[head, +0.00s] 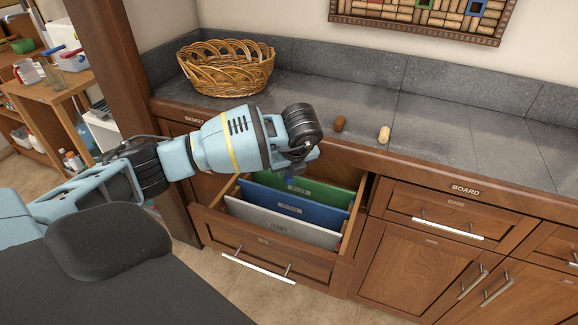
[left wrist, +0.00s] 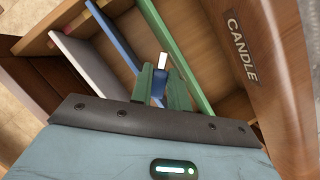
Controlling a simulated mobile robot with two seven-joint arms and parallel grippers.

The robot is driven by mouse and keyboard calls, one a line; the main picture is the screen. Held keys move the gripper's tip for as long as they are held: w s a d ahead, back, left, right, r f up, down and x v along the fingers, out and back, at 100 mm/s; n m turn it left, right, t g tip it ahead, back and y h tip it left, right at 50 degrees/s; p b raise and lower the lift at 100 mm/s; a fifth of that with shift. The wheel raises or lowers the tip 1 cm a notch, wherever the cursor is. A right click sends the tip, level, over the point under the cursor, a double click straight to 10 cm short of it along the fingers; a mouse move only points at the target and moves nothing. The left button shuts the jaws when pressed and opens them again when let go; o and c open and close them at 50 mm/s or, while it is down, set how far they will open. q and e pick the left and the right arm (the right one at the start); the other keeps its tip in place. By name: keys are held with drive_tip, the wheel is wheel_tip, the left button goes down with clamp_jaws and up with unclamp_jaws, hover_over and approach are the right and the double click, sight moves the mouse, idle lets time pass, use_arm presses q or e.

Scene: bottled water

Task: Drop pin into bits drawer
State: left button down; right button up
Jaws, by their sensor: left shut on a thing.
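An open wooden drawer (head: 268,256) below the counter holds upright white (head: 280,224), blue (head: 300,204) and green (head: 325,192) dividers; I cannot read their small labels or tell whether this is the bits drawer. My left gripper (left wrist: 160,82) points down over this drawer, shut on a small pin (left wrist: 161,72) with a blue body and a white end. In the left wrist view the pin appears between the blue divider (left wrist: 118,45) and the green divider (left wrist: 185,60). In the head view my wrist mostly hides the fingers. My right gripper is out of view.
A wicker basket (head: 225,70) stands on the grey counter (head: 440,130). A brown cork (head: 340,124) and a pale cork (head: 384,134) lie near its front edge. The wooden edge marked CANDLE (left wrist: 242,48) is close to my gripper. Closed drawers (head: 450,215) are at right.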

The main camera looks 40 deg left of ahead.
use_arm(q)
drive_tip(key=shift+r, duration=0.1)
drive_tip(key=c, duration=1.3)
unclamp_jaws()
drive_tip(key=shift+o, duration=0.2)
drive_tip(key=v, duration=0.7)
drive_tip(key=shift+d+r, duration=0.15)
drive_tip(key=shift+r, duration=0.2)
drive_tip(key=shift+s, duration=0.15)
